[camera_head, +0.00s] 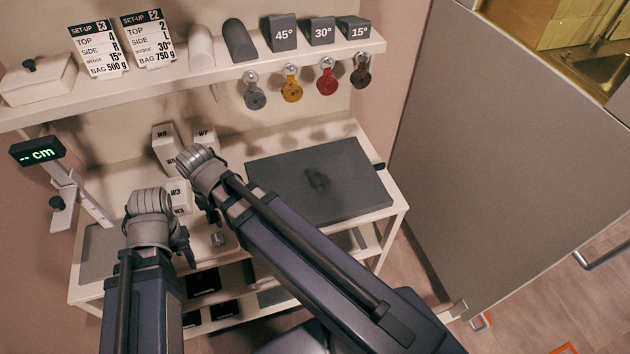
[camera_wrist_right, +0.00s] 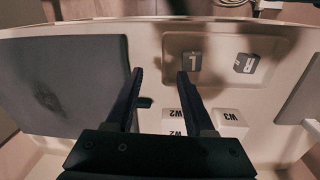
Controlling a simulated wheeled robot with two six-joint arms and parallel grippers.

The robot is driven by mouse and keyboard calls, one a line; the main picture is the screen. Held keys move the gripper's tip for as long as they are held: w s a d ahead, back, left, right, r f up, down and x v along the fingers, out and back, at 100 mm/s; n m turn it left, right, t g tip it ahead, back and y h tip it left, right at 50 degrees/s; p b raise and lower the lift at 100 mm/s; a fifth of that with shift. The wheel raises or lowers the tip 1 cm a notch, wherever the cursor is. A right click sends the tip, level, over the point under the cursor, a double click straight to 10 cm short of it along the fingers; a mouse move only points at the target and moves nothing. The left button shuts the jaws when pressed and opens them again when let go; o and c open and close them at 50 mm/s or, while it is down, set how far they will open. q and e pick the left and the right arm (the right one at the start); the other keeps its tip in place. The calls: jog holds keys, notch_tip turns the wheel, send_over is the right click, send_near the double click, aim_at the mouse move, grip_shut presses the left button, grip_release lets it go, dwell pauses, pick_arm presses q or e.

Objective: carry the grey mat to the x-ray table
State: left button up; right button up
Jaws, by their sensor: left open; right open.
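The grey mat (camera_head: 340,190) lies flat on the white bench top, right of my arms in the head view, with a dark smudge and a black tab at its right end. In the right wrist view the mat (camera_wrist_right: 50,85) fills the left side. My left gripper (camera_head: 184,248) is open over the bench, left of the right one. No x-ray table is recognisable.
White W-marked blocks (camera_head: 164,140) stand on the bench. L and R markers (camera_wrist_right: 246,63) lie in a shallow tray. A shelf (camera_head: 230,70) with wedges and hanging tags is above. A height gauge (camera_head: 75,185) stands left. A large grey panel (camera_head: 500,150) stands right.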

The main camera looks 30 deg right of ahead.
jog(key=w+d+m, duration=0.2)
jog(key=w+m, duration=0.1)
jog(key=m, duration=0.2)
jog(key=w+d+m, duration=0.3)
jog(key=m, duration=0.2)
jog(key=w+d+m, duration=0.2)
jog(key=w+m, duration=0.1)
jog(key=m, duration=0.2)
jog(key=shift+d+f+y, duration=0.3)
jog(key=shift+d+y, duration=0.05)
jog(key=shift+y, duration=0.05)
jog(key=shift+w+d+m, duration=0.3)
jog(key=shift+d+m, duration=0.1)
jog(key=shift+m, duration=0.5)
jog(key=f+b, duration=0.8)
jog(key=shift+s+d, duration=0.15)
jog(key=shift+s, duration=0.25)
jog(key=shift+r, duration=0.1)
grip_shut()
